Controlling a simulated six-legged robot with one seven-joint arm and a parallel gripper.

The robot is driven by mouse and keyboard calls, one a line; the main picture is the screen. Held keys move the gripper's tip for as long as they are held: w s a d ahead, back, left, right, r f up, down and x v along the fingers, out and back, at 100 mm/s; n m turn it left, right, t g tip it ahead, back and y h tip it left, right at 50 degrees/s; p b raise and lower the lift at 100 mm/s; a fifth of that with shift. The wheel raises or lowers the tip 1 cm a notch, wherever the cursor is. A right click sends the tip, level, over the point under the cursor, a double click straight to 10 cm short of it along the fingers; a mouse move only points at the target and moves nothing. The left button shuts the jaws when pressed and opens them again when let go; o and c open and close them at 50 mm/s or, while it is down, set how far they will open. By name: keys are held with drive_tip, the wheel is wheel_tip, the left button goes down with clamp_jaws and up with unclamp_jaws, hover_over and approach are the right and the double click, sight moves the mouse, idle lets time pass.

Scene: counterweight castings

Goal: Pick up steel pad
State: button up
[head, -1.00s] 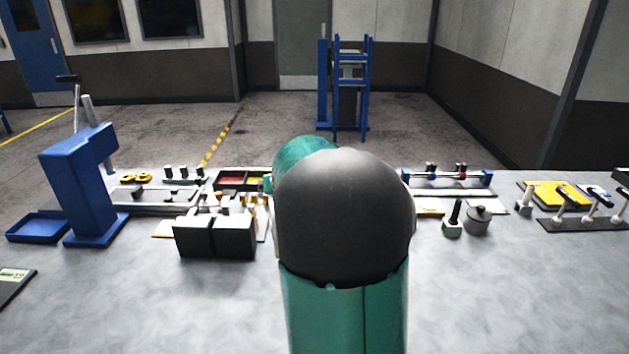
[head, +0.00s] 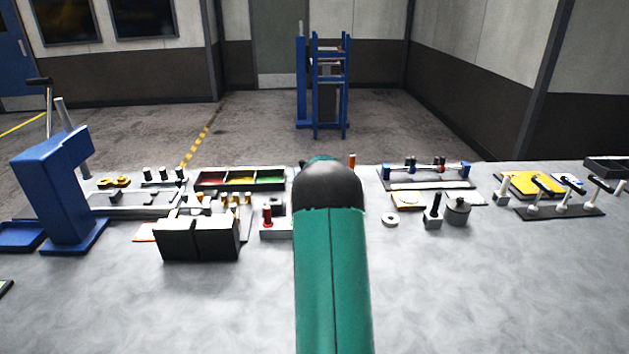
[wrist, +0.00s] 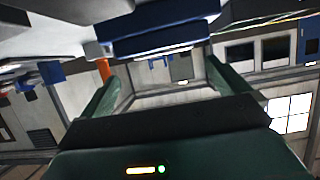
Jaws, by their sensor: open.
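My gripper (wrist: 160,76) shows in the wrist view as two green fingers spread wide apart, with nothing held between them. In the head view my green arm with its dark rounded joint hides the gripper. I cannot single out the steel pad for sure in either view. A small pale metal ring (head: 389,220) lies flat on the grey table (head: 450,290), right of my arm. A yellow-marked plate (head: 407,201) lies behind the ring.
A blue press (head: 55,190) stands at the left, with black blocks (head: 198,240) to its right. A tray with coloured compartments (head: 240,190) lies behind. A lidded grey pot (head: 458,210) and a rack of levers (head: 560,211) stand right. The table front is clear.

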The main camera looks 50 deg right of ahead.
drive_tip(key=shift+w+x, duration=0.15)
drive_tip(key=shift+x, duration=1.7)
drive_tip(key=shift+w+x, duration=0.15)
drive_tip(key=shift+x, duration=1.75)
drive_tip(key=shift+a+r, duration=0.15)
drive_tip(key=c, duration=1.3)
wheel_tip(320, 180, up, 10)
drive_tip(key=shift+r, duration=0.1)
drive_tip(key=shift+s+a, duration=0.1)
